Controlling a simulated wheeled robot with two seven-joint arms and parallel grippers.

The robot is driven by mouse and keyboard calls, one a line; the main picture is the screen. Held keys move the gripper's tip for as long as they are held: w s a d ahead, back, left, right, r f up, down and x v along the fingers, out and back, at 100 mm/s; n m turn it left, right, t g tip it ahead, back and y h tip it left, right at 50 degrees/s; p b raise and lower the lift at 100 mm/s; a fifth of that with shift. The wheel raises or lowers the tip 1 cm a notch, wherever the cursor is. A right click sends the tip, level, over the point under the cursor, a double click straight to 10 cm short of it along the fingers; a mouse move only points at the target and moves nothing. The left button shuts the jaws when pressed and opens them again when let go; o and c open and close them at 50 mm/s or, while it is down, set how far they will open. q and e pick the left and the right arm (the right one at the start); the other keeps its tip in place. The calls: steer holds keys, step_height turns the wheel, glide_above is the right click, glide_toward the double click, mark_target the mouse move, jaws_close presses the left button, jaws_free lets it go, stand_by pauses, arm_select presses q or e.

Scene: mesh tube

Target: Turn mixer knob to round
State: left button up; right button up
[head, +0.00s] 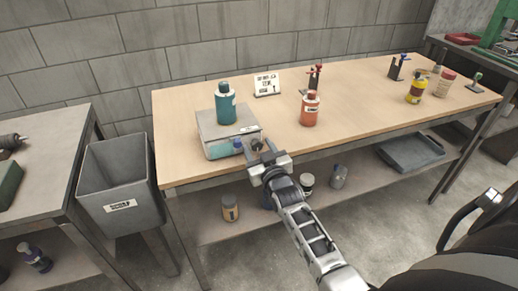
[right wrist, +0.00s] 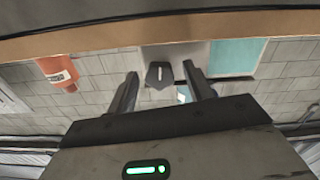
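The mixer (head: 215,126) is a pale grey box with a teal front panel, near the left end of the wooden workbench. A teal bottle (head: 225,103) stands on top of it. A dark knob (right wrist: 160,74) with a white pointer line shows in the right wrist view, beside the teal panel (right wrist: 235,57). My right gripper (head: 262,154) is at the mixer's front right corner. In the wrist view its fingers (right wrist: 160,77) are open, one on either side of the knob, with gaps showing. The knob's markings are not readable. My left gripper is out of view.
An orange bottle (head: 309,109) stands right of the mixer, with a small sign (head: 267,84) behind. A grey bin (head: 118,185) stands left of the bench. The lower shelf holds jars and a grey tray (head: 410,153).

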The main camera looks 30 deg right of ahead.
steer(key=shift+s, duration=0.2)
steer(key=p+v, duration=0.2)
steer(key=v, duration=0.1)
steer(key=p+v, duration=0.1)
steer(key=shift+s+a+r+p, duration=0.1)
steer(key=shift+s+r+p, duration=0.05)
steer(key=shift+r+p, duration=0.15)
steer(key=p, duration=0.2)
glide_toward(258, 146)
steer(key=d+v, duration=0.1)
steer(key=v, duration=0.2)
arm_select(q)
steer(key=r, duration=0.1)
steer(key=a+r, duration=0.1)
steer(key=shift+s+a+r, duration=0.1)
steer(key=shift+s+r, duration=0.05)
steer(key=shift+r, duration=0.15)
arm_select(e)
steer(key=shift+a+f, duration=0.2)
steer(key=shift+a, duration=0.4)
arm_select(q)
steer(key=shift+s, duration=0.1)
